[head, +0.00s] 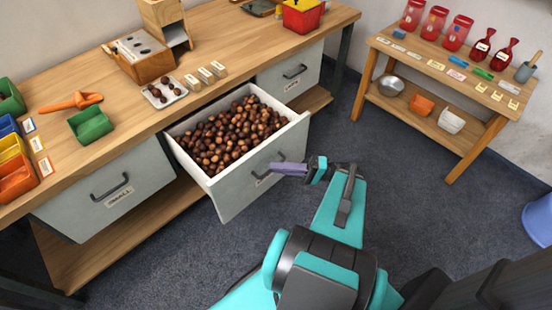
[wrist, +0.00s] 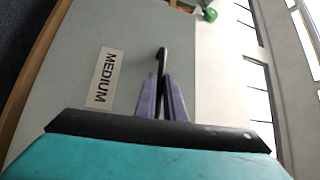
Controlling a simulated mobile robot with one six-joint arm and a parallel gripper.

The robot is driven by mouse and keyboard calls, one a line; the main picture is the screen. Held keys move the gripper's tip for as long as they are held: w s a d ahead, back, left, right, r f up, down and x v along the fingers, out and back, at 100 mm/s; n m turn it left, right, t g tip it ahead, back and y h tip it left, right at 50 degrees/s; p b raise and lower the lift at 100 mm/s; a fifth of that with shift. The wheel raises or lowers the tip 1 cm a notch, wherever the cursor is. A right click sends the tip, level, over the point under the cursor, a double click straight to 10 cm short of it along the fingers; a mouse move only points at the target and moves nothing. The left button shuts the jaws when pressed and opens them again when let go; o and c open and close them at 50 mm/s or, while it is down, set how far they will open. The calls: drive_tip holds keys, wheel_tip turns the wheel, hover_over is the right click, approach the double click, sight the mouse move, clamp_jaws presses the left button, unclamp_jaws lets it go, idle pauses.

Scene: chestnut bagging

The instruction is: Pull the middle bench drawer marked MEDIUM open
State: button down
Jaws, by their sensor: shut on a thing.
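The middle bench drawer (head: 236,197) stands pulled well out from the bench and is full of brown chestnuts (head: 228,133). Its grey front shows close up in the wrist view (wrist: 120,35), with a label (wrist: 105,78) reading MEDIUM. My gripper (head: 290,169) is at the drawer's front. Its purple fingers (wrist: 163,100) are shut on the dark drawer handle (wrist: 162,58). In the head view the fingers partly hide the handle and the label.
The SMALL drawer (head: 108,192) at left and another drawer (head: 290,70) at right are shut. Bins, a green scoop (head: 91,124) and a chestnut tray (head: 164,92) stand on the bench top (head: 70,75). A side table (head: 450,75) stands at right. The floor (head: 400,160) between is clear.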

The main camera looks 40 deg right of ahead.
drive_tip(key=shift+s+d+p, duration=0.15)
drive_tip(key=shift+s+p, duration=0.6)
drive_tip(key=shift+s, duration=0.55)
drive_tip(key=c, duration=1.8)
unclamp_jaws()
drive_tip(key=shift+c, duration=0.2)
drive_tip(key=shift+s+d+r+p, duration=0.15)
drive_tip(key=shift+d+p, duration=0.15)
drive_tip(key=shift+p, duration=0.8)
